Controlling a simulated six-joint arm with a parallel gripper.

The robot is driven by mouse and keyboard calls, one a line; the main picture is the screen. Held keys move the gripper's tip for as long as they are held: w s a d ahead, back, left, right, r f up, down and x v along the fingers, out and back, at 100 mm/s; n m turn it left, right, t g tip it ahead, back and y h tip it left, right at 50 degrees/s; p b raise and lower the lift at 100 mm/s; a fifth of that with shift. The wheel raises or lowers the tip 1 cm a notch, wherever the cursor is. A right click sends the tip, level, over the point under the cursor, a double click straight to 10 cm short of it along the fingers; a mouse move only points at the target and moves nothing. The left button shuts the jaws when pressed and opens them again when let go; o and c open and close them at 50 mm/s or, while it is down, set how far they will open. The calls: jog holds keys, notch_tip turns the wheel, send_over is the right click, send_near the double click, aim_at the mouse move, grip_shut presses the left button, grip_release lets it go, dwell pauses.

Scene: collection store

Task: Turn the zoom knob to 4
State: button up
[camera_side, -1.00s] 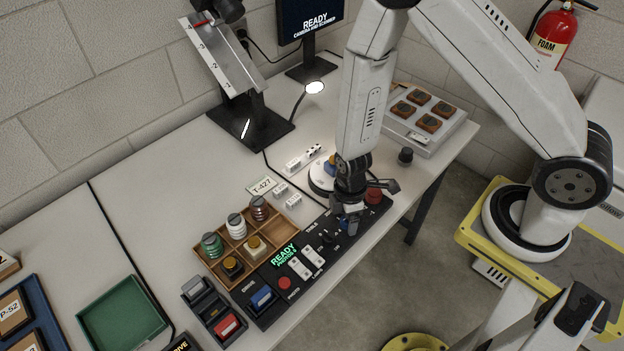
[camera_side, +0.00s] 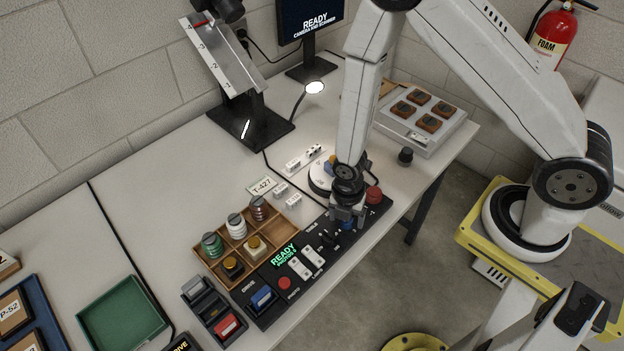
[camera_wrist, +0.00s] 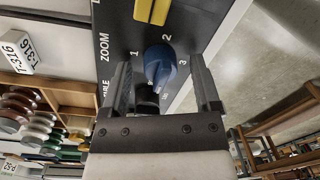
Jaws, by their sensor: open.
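The zoom knob (camera_wrist: 158,64) is blue and sits on the black control panel (camera_wrist: 125,32), next to the word ZOOM. In the wrist view the digits 1, 2 and 3 show around it. A mark below it is too small to read, and I cannot tell which digit the knob points at. My gripper (camera_side: 346,213) is open above the panel, pointing down. In the wrist view its two fingers stand on either side of the knob with gaps showing. In the side view the gripper partly hides the knob (camera_side: 348,226).
A red button (camera_side: 374,194) stands right of my gripper, and a yellow part (camera_wrist: 152,10) lies beyond the knob. A wooden tray (camera_side: 215,262) with several small jars is to the left. A sloped rail (camera_side: 222,55) with a numbered scale and a monitor (camera_side: 308,22) stand behind.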

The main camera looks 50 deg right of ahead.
jog(key=n, duration=0.6)
jog(key=shift+n, duration=2.6)
jog(key=shift+t, duration=0.3)
jog(key=shift+a+r, duration=0.15)
jog(key=shift+r, duration=1.85)
jog(key=shift+a+r, duration=0.15)
jog(key=shift+r, duration=1.8)
jog(key=d+r+m, duration=0.1)
jog(key=r+m, duration=0.2)
jog(key=m, duration=0.4)
jog(key=d+r+m+t, duration=0.1)
jog(key=r+m, duration=0.3)
jog(key=m, duration=0.4)
jog(key=shift+w+d, duration=0.3)
jog(key=shift+d, duration=0.3)
jog(key=shift+r+m, duration=0.15)
jog(key=shift+m, duration=0.25)
jog(key=s+d+r+m, duration=0.1)
jog(key=r+m, duration=0.2)
jog(key=m, duration=0.6)
jog(key=d+r+m+t, duration=0.1)
jog(key=d+r+m, duration=0.1)
jog(key=m, duration=0.7)
jog(key=shift+s+d+r+t, duration=0.3)
jog(key=shift+s+r, duration=0.1)
jog(key=shift+r, duration=0.5)
